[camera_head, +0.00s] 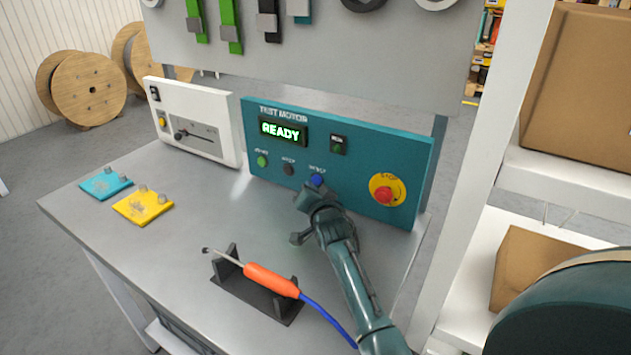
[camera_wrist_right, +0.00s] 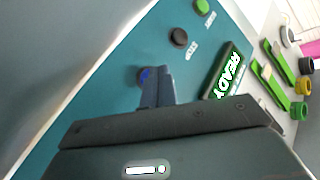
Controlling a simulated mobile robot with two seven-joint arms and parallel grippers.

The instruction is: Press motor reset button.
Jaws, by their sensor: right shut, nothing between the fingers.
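The teal test motor panel (camera_head: 345,165) stands at the back of the bench, and its display (camera_head: 283,131) reads READY. A row of buttons runs below it: green (camera_head: 262,160), dark (camera_head: 288,169) and the blue reset button (camera_head: 317,180). My right gripper (camera_head: 318,192) is shut and empty, with its tips right at the blue button. In the right wrist view the shut fingers (camera_wrist_right: 157,85) partly cover the blue button (camera_wrist_right: 144,76); I cannot tell whether they touch it. My left gripper is not in view.
A red stop button (camera_head: 384,195) on a yellow disc is right of the blue button. An orange soldering iron (camera_head: 270,280) rests in a black stand in front. A white control box (camera_head: 190,120) and teal and yellow plates (camera_head: 143,205) are at left.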

